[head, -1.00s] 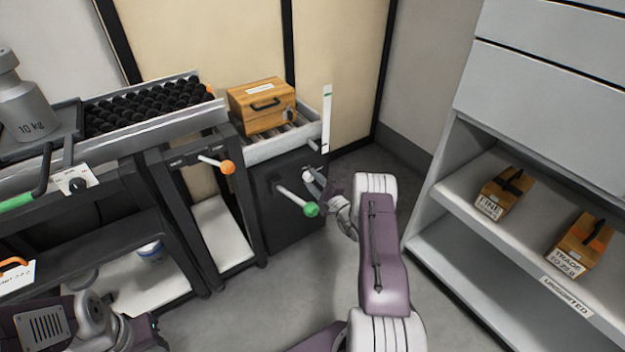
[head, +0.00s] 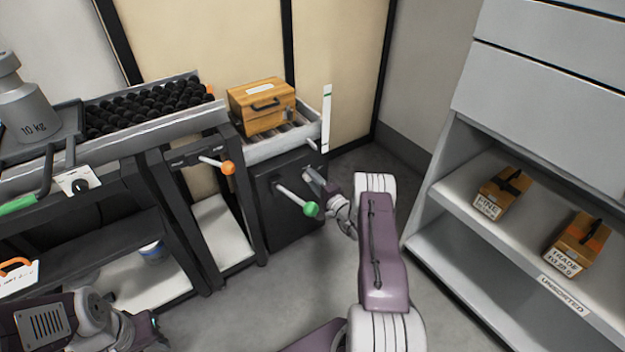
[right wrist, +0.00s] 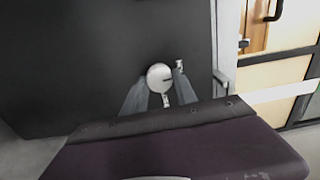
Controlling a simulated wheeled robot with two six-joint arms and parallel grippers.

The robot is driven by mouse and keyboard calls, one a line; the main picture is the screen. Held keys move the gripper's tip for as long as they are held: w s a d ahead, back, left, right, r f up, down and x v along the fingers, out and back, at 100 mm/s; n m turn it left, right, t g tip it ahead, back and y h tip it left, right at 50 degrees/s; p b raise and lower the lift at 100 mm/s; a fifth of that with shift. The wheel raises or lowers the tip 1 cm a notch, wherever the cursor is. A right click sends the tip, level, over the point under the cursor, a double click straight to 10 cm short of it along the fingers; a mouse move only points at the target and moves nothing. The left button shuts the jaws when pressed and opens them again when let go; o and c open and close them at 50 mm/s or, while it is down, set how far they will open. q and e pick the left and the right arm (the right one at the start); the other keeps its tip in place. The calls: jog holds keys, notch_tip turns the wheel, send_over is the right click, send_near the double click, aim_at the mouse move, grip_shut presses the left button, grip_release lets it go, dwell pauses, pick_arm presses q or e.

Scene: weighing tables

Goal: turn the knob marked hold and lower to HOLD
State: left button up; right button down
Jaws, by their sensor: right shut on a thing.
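The round white knob (right wrist: 158,76) sits on the dark front panel (right wrist: 110,60) of the right-hand stand. A short dark mark on its face points to the right. Two small white labels sit by it, one at upper right and one below; their words are too small to read. My right gripper (right wrist: 152,92) has its two grey fingers on either side of the knob and is shut on it. In the head view my right gripper (head: 311,181) reaches the panel and hides the knob. My left arm is at the lower left; its fingers are not clear.
A green-tipped lever (head: 311,209) sticks out just left of my right gripper. An orange-tipped lever (head: 227,168) is further left. A wooden box (head: 262,104) rests on rollers above the panel. A grey shelf unit (head: 440,190) stands to the right, with open floor between.

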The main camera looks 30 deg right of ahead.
jog(key=shift+f, duration=0.1)
jog(key=c, duration=1)
grip_release()
jog(key=shift+s, duration=0.1)
jog(key=s+p, duration=0.5)
jog(key=s, duration=0.4)
jog(key=shift+d, duration=0.35)
